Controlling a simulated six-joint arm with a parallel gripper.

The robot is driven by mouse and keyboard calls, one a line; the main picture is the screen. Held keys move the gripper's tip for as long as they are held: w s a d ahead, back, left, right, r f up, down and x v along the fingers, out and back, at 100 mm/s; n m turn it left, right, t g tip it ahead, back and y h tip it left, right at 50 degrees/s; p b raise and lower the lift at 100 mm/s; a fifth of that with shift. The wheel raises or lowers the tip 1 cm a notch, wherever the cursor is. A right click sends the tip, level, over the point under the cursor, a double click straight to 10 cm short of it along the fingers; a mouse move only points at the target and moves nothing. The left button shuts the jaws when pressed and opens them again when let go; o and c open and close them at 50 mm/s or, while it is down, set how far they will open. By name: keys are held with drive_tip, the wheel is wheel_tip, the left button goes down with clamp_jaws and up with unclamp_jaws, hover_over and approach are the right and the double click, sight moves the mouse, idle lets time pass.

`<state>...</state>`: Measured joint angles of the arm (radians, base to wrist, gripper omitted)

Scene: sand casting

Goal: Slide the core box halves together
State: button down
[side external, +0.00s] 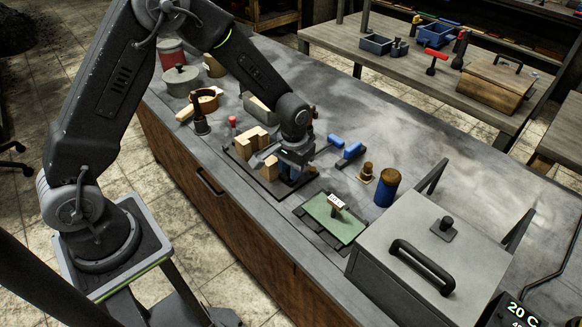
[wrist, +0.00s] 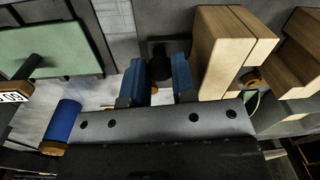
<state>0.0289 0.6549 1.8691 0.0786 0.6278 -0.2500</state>
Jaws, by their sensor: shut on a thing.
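The pale wooden core box halves sit on a dark base plate (side external: 262,188). One stepped half (side external: 250,139) is at the plate's far left. The other half (side external: 270,166) is just left of my gripper, partly hidden by it. In the wrist view the near half (wrist: 222,52) stands right of the fingers, and the stepped half (wrist: 308,42) is at the right edge, with a gap between them. My gripper (side external: 291,177) is low over the plate. In the wrist view its blue fingers (wrist: 166,80) are shut around a dark knob (wrist: 158,66); its attachment is unclear.
A green board (side external: 333,218) with a small labelled object lies right of the plate. Beyond are blue-handled tools (side external: 350,152), a small brass piece (side external: 366,172) and a blue cylinder (side external: 387,188). A grey box (side external: 430,245) stands front right. Pots and a bowl crowd the far left.

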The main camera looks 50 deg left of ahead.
drive_tip(key=shift+a, duration=1.8)
drive_tip(key=c, duration=1.2)
unclamp_jaws()
wheel_tip(320, 180, up, 14)
drive_tip(key=shift+d, duration=0.4)
drive_tip(key=s+d+r+m+t, duration=0.1)
drive_tip(key=s+r+t, duration=0.2)
drive_tip(key=s, duration=0.8)
drive_tip(key=s+d+r+t, duration=0.1)
drive_tip(key=s+r+t, duration=0.1)
drive_tip(key=s+r, duration=0.6)
drive_tip(key=s, duration=0.2)
drive_tip(key=shift+s+d+r+m+t+h, duration=0.2)
drive_tip(key=shift+s+m+t+h, duration=0.1)
drive_tip(key=shift+s+m+t, duration=0.1)
